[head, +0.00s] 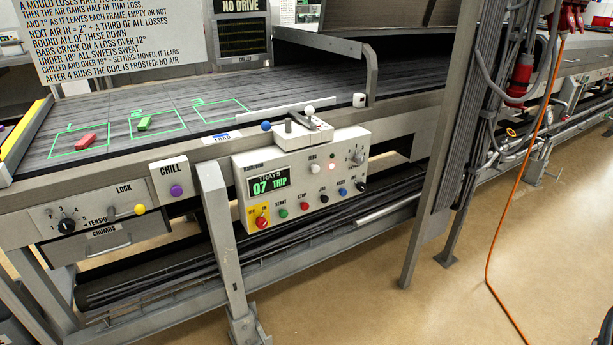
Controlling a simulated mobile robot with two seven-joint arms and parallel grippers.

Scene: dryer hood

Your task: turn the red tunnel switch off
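A red rotary switch (261,222) sits on a yellow plate at the lower left of the white control panel (345,187) in the head view. Its knob position is too small to read. Another red fitting (521,74), like a plug or socket, is on the grey post at the right. Neither of my grippers is in view.
Other buttons and knobs sit close beside the red switch, including a green button (283,213). A grey leg (226,255) stands just left of the panel. An orange cable (511,230) crosses the floor at right. Floor (345,290) in front is clear.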

